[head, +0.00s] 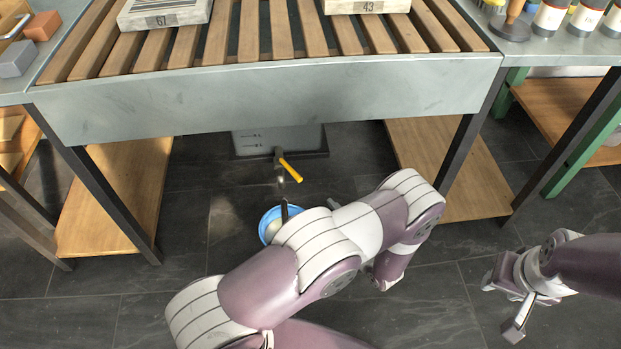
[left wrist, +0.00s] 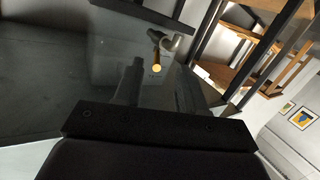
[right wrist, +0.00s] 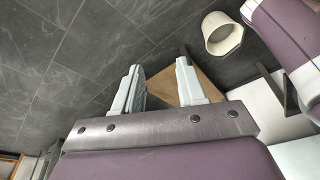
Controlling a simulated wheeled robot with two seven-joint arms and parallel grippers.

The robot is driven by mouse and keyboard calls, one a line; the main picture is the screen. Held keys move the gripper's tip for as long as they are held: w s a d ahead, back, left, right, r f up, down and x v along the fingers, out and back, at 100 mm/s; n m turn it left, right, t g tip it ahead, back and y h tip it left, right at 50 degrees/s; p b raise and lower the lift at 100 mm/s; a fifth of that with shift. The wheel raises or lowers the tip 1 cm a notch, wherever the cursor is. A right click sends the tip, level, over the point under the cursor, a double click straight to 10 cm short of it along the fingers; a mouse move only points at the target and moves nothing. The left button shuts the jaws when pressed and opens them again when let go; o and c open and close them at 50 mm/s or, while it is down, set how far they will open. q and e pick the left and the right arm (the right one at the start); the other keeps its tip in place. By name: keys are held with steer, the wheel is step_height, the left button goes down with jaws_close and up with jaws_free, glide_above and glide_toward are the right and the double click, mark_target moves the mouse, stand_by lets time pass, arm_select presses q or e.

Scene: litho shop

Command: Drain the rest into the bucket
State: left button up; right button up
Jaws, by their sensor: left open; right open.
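The tap (head: 279,160) with a yellow lever (head: 291,171) sits low on the front of a grey tank (head: 262,142) under the slatted table. A blue bucket (head: 265,227) stands on the floor below it, partly hidden by my left arm. In the left wrist view my left gripper (left wrist: 157,66) is open and empty, pointing at the tap (left wrist: 170,42); the yellow lever end (left wrist: 157,68) appears between the fingers. My right gripper (head: 515,325) is open and empty at the right; it also shows in the right wrist view (right wrist: 160,80).
The slatted table (head: 270,95) overhangs the tank. Wooden shelves (head: 115,200) flank the open floor between its dark legs. A white pail-like object (right wrist: 222,33) shows in the right wrist view; I cannot tell if it is the bucket. Floor is clear at front left.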

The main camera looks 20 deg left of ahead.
mark_target(295, 173)
arm_select(q)
steer(key=shift+n+y, duration=0.3)
steer(key=shift+y, duration=0.4)
steer(key=r+b+x, duration=0.1)
steer(key=x, duration=0.3)
steer(key=b+x, duration=0.1)
steer(key=x, duration=0.3)
steer(key=r+b+x, duration=0.1)
steer(key=x, duration=0.3)
steer(key=shift+s+a+r, duration=0.15)
steer(key=shift+a+r, duration=0.1)
steer(key=shift+r, duration=0.05)
steer(key=shift+a+r, duration=0.1)
steer(key=shift+a, duration=0.2)
arm_select(e)
steer(key=shift+g, duration=0.7)
steer(key=f, duration=0.1)
steer(key=s+f, duration=0.2)
steer(key=f, duration=0.1)
steer(key=shift+s+f, duration=0.1)
steer(key=shift+s, duration=0.15)
arm_select(q)
jaws_close()
